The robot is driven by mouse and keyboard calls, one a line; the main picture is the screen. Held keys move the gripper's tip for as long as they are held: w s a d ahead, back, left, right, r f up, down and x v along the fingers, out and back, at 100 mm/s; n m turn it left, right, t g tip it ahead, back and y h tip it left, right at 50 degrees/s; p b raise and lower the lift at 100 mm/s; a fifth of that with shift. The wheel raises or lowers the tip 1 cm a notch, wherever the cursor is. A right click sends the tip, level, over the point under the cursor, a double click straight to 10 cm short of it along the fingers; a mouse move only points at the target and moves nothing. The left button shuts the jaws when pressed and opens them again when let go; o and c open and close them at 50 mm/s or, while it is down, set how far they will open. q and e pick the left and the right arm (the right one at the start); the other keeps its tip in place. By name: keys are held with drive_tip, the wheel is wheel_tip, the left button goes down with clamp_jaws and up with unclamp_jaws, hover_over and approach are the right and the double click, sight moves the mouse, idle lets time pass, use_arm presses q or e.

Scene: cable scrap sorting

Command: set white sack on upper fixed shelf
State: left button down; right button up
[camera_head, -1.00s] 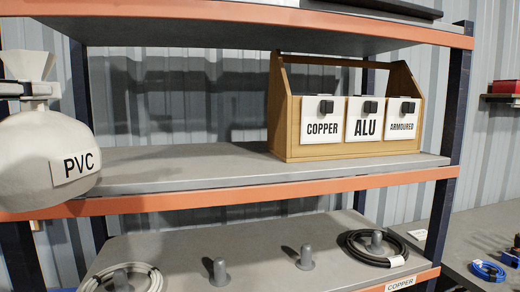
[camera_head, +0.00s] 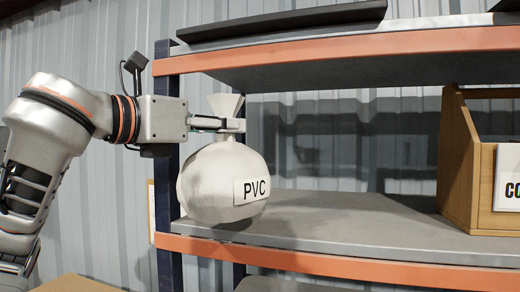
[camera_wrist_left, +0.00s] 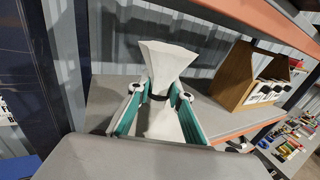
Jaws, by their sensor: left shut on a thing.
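The white sack (camera_head: 212,180) is round, with a flared top and a PVC label, and hangs upright at the left end of the middle shelf board (camera_head: 340,225). My left gripper (camera_head: 236,125) is shut on its narrow neck. In the left wrist view, the sack's flared top (camera_wrist_left: 166,62) stands up between the fingers (camera_wrist_left: 158,97). The sack's underside is close to the board, with a dark shadow beside it. I cannot tell whether it touches. My right gripper is not in view.
A wooden caddy (camera_head: 460,170) stands on the same board to the right, with clear board between. A higher board (camera_head: 350,48) carries dark flat items (camera_head: 285,24). A dark blue post (camera_head: 168,200) is just left of the sack. Small colourful items (camera_wrist_left: 292,145) lie at right.

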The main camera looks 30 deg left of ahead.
use_arm(q)
drive_tip(key=w+a+f, duration=0.1)
drive_tip(key=w, duration=0.6)
drive_tip(key=w+a+f, duration=0.2)
drive_tip(key=w, duration=0.5)
drive_tip(key=shift+a+f+p, duration=0.15)
drive_tip(key=shift+a+p, duration=0.1)
drive_tip(key=shift+p, duration=0.05)
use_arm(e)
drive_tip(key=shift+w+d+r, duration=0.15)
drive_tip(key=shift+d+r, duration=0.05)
use_arm(q)
drive_tip(key=c, duration=2.2)
unclamp_jaws()
drive_tip(key=shift+w+f, duration=0.1)
drive_tip(key=shift+f, duration=0.15)
drive_tip(key=shift+c, duration=0.2)
drive_tip(key=o, duration=0.4)
drive_tip(key=shift+d, duration=0.1)
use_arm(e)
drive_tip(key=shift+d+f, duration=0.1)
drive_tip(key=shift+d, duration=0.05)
use_arm(q)
drive_tip(key=shift+r, duration=0.1)
